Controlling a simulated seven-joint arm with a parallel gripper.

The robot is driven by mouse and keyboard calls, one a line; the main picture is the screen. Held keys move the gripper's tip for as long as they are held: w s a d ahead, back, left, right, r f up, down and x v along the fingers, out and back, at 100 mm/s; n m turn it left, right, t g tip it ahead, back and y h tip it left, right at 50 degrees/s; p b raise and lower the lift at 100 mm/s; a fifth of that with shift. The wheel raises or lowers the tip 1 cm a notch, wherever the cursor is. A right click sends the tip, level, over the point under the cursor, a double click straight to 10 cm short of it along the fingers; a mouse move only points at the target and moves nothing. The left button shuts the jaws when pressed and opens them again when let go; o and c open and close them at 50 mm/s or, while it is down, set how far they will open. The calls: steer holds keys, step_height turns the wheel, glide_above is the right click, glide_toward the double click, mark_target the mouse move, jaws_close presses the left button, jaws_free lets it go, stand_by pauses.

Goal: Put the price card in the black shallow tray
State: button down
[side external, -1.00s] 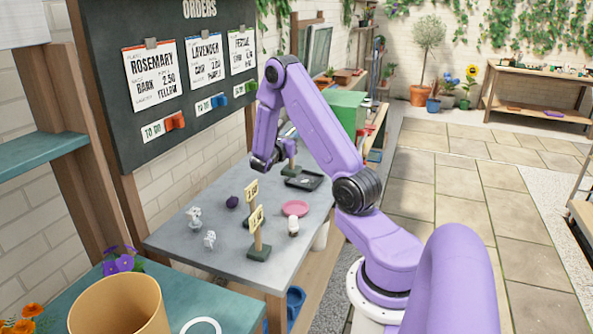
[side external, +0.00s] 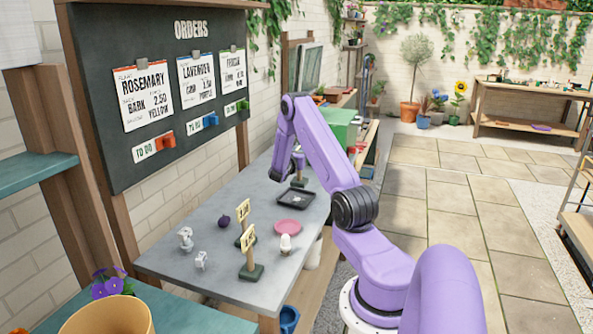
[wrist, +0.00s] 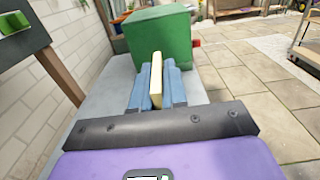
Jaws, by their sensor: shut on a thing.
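My gripper shows in the wrist view (wrist: 156,88), its blue-grey fingers shut on a thin cream price card (wrist: 156,80) that stands on edge between them. In the side external view my gripper (side external: 298,163) is small at the far part of the table, just beyond the black shallow tray (side external: 281,203). The held card cannot be made out there. The tray lies flat and looks empty. A dark green base (side external: 302,183) shows under my gripper, behind the tray; I cannot tell whether it touches the held card.
Two yellow cards on green stands, a front one (side external: 248,240) and a rear one (side external: 243,211), stand nearer. A pink saucer (side external: 288,227), a white object (side external: 285,244), a purple ball (side external: 224,220) and white figures (side external: 186,238) are around them. A green box (wrist: 160,38) stands beyond my fingers.

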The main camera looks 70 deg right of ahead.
steer(key=w+d+f, duration=0.2)
steer(key=d+f, duration=0.1)
steer(key=f, duration=0.5)
steer(key=shift+w+d+f, duration=0.3)
steer(key=shift+d+f, duration=0.05)
steer(key=shift+d, duration=0.05)
steer(key=shift+f, duration=0.1)
steer(key=c, duration=1.2)
jaws_free()
steer(key=shift+o, duration=0.2)
steer(key=a, duration=1.2)
